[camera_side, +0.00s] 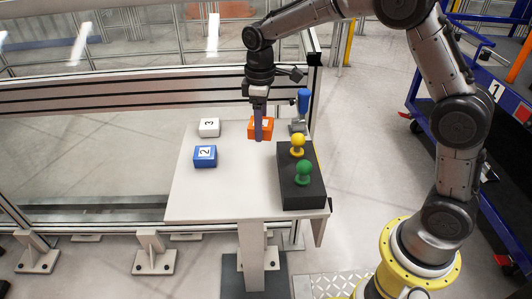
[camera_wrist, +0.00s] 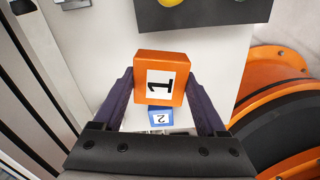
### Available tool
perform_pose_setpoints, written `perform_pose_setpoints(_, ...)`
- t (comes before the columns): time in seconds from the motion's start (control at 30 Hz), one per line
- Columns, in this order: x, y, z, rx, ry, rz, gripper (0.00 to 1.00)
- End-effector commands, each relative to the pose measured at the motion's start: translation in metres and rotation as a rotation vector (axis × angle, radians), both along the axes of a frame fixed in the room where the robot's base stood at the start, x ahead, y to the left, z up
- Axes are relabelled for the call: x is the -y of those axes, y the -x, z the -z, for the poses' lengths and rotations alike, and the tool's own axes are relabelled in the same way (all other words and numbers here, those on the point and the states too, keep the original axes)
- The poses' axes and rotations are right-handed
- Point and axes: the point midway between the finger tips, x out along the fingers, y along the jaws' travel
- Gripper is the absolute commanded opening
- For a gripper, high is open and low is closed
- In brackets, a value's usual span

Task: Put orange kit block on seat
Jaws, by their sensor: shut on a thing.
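The orange kit block (camera_side: 267,128), marked 1 in the wrist view (camera_wrist: 160,75), is between the fingers of my gripper (camera_side: 258,137). In the wrist view my gripper (camera_wrist: 160,100) has one dark finger on each side of the block, shut on it. In the side view a finger covers part of the block, over the far part of the white table. I cannot tell whether its underside touches the table. I cannot make out a seat in either view.
A blue block marked 2 (camera_side: 205,157) and a white block marked 3 (camera_side: 209,127) stand left on the white table (camera_side: 240,195). At right are a black box (camera_side: 301,190) with yellow (camera_side: 297,140) and green (camera_side: 304,170) knobs, and a blue-handled item (camera_side: 303,100).

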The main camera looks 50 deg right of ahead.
Motion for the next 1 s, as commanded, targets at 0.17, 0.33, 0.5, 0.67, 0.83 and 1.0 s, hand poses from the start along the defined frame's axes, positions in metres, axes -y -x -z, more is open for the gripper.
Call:
perform_pose_setpoints(0.17,0.011,-0.003,-0.003,0.004,-0.001,0.318,0.00)
perform_pose_setpoints(0.33,0.016,-0.004,-0.004,0.002,-0.002,0.602,0.00)
perform_pose_setpoints(0.5,0.016,-0.005,-0.005,0.001,-0.002,0.795,0.00)
perform_pose_setpoints(0.67,0.016,-0.005,-0.005,0.000,-0.002,0.880,0.00)
perform_pose_setpoints(0.83,0.016,-0.005,-0.005,0.000,-0.002,0.894,0.00)
perform_pose_setpoints(1.0,0.016,-0.005,-0.005,0.001,-0.003,0.893,0.00)
